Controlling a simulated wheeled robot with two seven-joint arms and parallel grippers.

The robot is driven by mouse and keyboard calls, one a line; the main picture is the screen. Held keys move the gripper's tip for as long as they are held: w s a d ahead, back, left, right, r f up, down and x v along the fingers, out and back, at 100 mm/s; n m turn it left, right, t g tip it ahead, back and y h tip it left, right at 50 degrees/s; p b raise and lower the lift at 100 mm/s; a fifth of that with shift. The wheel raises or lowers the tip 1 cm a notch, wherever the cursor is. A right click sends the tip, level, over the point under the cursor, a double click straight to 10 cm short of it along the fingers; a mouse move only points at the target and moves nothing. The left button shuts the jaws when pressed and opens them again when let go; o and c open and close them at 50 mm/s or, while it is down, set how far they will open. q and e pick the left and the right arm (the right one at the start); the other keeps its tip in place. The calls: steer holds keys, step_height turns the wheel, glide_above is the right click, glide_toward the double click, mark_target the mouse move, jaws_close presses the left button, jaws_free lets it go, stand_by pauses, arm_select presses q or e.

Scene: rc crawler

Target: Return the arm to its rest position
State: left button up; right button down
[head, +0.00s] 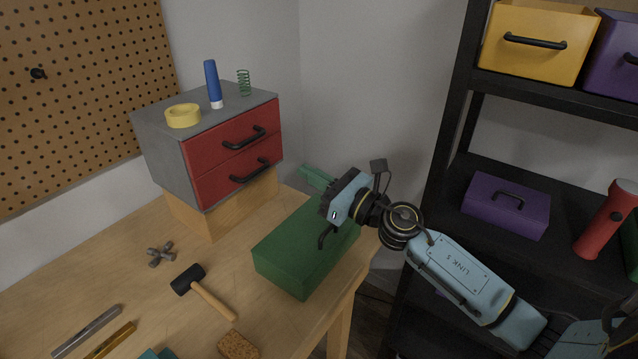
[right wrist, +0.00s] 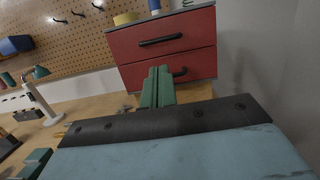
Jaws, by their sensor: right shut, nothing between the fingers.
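My right gripper (head: 307,170) is at the end of the pale blue arm coming in from the right. Its green fingers are closed together with nothing between them, also seen in the right wrist view (right wrist: 158,72). They point up and left, toward the red drawer unit. My left gripper is not in view.
The red two-drawer unit (head: 215,158) stands on a wooden block, with tape, a blue tube and a spring on top. A hammer (head: 208,292) lies on the workbench (head: 95,288). A black shelf (head: 450,190) at the right holds a purple box (head: 506,206) and a red flashlight (head: 606,220).

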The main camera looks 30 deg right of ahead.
steer(key=s+d+f+m+g+h, duration=0.15)
steer(key=s+f+m+h, duration=0.4)
steer(key=m, duration=0.75)
steer(key=s+d+f+m+g+h, duration=0.1)
steer(key=s+d+f+m+h, duration=0.45)
steer(key=m, duration=0.85)
steer(key=s+a+f+m+g+y, duration=0.1)
steer(key=s+a+f+m+g, duration=0.5)
steer(key=s, duration=0.4)
steer(key=s+a+f+m+g+y, duration=0.1)
steer(key=s+a+f+m+g, duration=0.45)
steer(key=s, duration=0.45)
step_height(320, 180, down, 26)
steer(key=s+g+b, duration=0.1)
steer(key=s+g, duration=0.1)
steer(key=s+d+f+g+b, duration=0.1)
steer(key=s+d+f, duration=0.2)
steer(key=s+f, duration=1.1)
steer(key=shift+s+f, duration=0.15)
steer(key=shift+s, duration=0.85)
